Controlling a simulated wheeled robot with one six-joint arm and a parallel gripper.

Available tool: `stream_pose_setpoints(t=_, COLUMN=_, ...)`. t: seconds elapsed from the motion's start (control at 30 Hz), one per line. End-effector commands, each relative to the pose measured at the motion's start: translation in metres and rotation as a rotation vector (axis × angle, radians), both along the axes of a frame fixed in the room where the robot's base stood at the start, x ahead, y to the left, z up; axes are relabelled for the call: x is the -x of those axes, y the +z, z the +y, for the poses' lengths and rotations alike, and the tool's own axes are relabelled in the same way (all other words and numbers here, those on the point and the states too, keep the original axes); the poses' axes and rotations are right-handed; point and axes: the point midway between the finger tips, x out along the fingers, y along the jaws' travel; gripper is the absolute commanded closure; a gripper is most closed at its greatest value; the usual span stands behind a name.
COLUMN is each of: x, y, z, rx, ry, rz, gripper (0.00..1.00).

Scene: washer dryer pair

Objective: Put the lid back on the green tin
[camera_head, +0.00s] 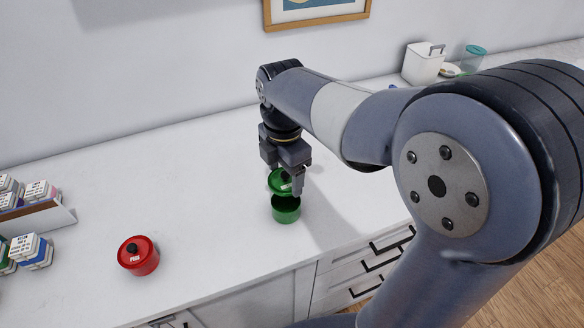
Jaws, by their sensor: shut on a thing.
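The green tin (286,213) stands upright on the white counter, its dark opening showing at the top. My gripper (286,180) is shut on the green lid (277,184) and holds it just above the tin. The lid looks slightly tilted and bears a small white label. It covers the far part of the tin's opening from this view. I cannot tell whether the lid touches the tin's rim. The gripper fingers hide part of the lid.
A red tin (138,256) with its lid on stands to the left. A rack (38,218) of small labelled boxes is at the far left. A white canister (423,63) stands at the back right. The counter between the red and green tins is clear.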

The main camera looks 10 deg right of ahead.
Motion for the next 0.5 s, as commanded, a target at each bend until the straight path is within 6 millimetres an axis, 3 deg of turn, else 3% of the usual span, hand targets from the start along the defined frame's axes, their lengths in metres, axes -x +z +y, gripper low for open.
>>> stream_pose_setpoints(t=0.5, x=0.0, y=-0.046, z=-0.001, rx=0.0, ry=-0.004, rz=0.001, gripper=0.52)
